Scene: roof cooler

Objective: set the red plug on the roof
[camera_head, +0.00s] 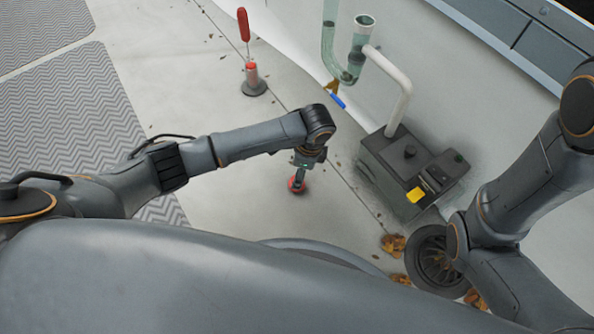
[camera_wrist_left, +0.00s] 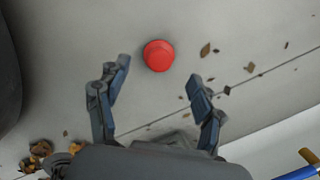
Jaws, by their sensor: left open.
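The red plug (camera_wrist_left: 158,55) is a small round red piece that rests on the pale roof (camera_wrist_left: 250,40), just beyond and between my left fingertips. In the head view the red plug (camera_head: 295,187) shows partly under my left gripper (camera_head: 300,176), which points down at it. In the left wrist view my left gripper (camera_wrist_left: 160,74) has its two fingers spread apart, with nothing held between them. Neither finger appears to touch the plug. My right arm enters at the right, but its gripper is out of view.
A dark box (camera_head: 395,165) with a yellow tab and a white pipe (camera_head: 402,95) stands right of my left gripper. A red-and-grey piece (camera_head: 252,78) and a red-handled tool (camera_head: 243,25) are farther back. A round dark grille (camera_head: 437,262) and dry leaves lie lower right.

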